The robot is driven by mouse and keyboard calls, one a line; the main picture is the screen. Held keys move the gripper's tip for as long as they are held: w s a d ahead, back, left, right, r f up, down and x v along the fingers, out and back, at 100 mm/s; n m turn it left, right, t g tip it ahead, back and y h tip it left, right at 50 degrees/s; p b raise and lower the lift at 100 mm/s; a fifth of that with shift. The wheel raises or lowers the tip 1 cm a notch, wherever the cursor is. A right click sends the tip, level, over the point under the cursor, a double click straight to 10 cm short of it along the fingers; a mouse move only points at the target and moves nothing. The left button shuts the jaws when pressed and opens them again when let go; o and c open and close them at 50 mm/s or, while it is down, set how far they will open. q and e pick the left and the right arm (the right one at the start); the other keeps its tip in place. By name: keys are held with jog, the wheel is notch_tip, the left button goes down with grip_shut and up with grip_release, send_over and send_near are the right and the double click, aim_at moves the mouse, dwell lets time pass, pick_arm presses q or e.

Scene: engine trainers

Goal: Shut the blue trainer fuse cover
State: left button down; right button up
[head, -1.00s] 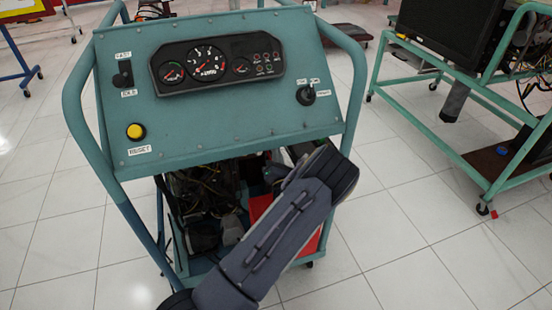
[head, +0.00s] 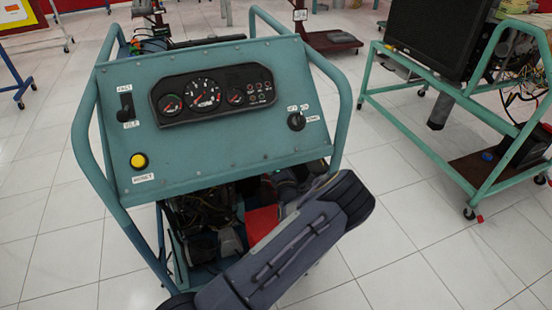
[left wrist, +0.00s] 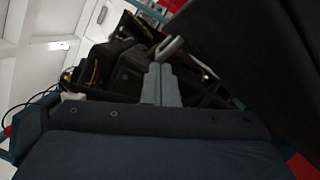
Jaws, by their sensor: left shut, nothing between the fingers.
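The blue-green trainer (head: 222,165) stands in front of me in the head view, with a sloping instrument panel on top and dark engine parts below. I cannot make out its fuse cover for certain in either view. My left arm crosses the lower front of the trainer and hides part of it. The left gripper itself does not show in the head view. In the left wrist view my left gripper (left wrist: 161,70) has its grey fingers together, with nothing between them. A small light grey bar (left wrist: 170,46) shows just beyond the fingertips; I cannot tell whether they touch. My right gripper is not in view.
The trainer's tubular rails (head: 325,70) rise on both sides of the panel. A second green-framed trainer (head: 410,125) stands at right, with open tiled floor (head: 400,240) between them. In the wrist view a large dark surface (left wrist: 255,50) fills the upper right.

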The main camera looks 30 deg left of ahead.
pick_arm(q)
jog(key=shift+w+d+r+m+h+p, duration=0.15)
jog(key=shift+w+d+r+m+p, duration=0.35)
jog(key=shift+m, duration=0.2)
jog(key=shift+w+d+r+m+h+p, duration=0.15)
jog(key=shift+w+d+r+m+p, duration=0.15)
jog(key=shift+w+m+p, duration=0.35)
jog(key=shift+s+d+f, duration=0.1)
